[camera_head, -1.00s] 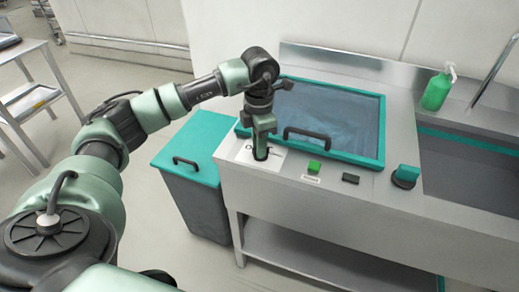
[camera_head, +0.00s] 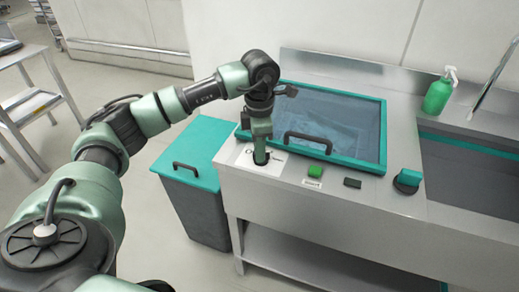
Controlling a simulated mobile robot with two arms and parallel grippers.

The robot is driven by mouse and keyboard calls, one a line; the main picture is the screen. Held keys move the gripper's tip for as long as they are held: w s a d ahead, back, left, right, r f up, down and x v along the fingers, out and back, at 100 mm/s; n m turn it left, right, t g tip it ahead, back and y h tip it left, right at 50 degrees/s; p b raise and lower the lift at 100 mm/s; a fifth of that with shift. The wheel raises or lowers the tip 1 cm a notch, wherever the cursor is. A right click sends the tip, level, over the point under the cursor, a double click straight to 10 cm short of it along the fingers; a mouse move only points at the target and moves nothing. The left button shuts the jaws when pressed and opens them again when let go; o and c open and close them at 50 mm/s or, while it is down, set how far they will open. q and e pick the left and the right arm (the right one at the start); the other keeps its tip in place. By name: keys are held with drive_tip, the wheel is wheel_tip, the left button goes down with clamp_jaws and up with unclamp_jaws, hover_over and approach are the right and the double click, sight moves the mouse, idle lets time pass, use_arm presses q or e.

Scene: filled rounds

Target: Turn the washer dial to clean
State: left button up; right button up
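My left gripper (camera_head: 261,155) points down onto the white label plate (camera_head: 273,164) at the left end of the washer counter's front strip. The gripper covers most of that plate; only part of its printing shows, too small to read. A dark round part sits at the fingertips, and I cannot tell whether it is the dial or the fingertips themselves. Whether the fingers are closed on it is hidden. The washer (camera_head: 237,166) has a closed, teal-framed glass lid (camera_head: 335,110) with a dark handle. My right gripper is not in view.
Along the front strip are a green button (camera_head: 315,171), a dark switch (camera_head: 352,183) and a teal knob (camera_head: 407,180). A teal-lidded bin (camera_head: 200,205) stands left of the counter. A green soap bottle (camera_head: 438,95) stands at the back right by the sink.

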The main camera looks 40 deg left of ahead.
use_arm(q)
drive_tip(key=o, duration=0.4)
drive_tip(key=shift+r, duration=0.1)
drive_tip(key=shift+c, duration=0.2)
wheel_tip(320, 180, up, 8)
drive_tip(key=shift+f+b, duration=0.1)
drive_tip(key=shift+b, duration=0.4)
drive_tip(key=shift+s+f, duration=0.1)
